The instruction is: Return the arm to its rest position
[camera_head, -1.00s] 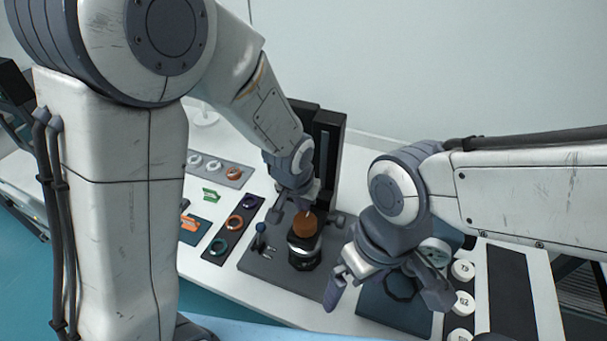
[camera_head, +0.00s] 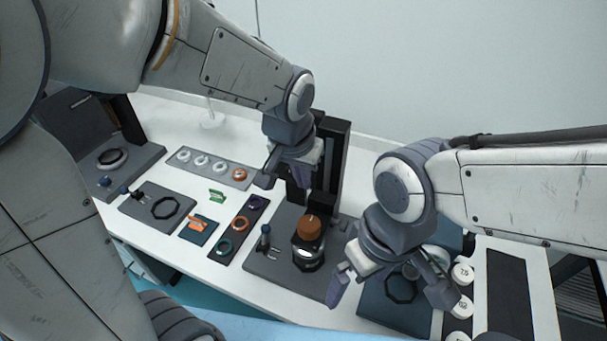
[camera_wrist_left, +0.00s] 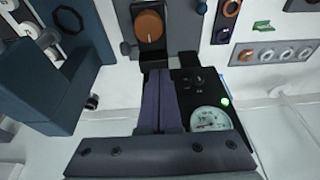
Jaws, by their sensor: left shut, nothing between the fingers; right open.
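My left gripper (camera_head: 296,178) hangs in the air in the head view, in front of a black upright post and above and behind an orange-topped cylinder (camera_head: 309,230). In the left wrist view its two dark fingers (camera_wrist_left: 160,100) lie together with nothing between them. The orange top (camera_wrist_left: 149,26) shows beyond the fingertips there, apart from them. My right gripper (camera_head: 390,287) is open and empty, low over a dark blue plate at the right. My left arm fills the left of the head view.
A black post (camera_head: 331,160) stands close behind the left gripper. A gauge (camera_wrist_left: 210,121) with a green light shows in the left wrist view. A grey strip of rings (camera_head: 212,167) and a dark strip of coloured rings (camera_head: 238,227) lie to the left on the white table.

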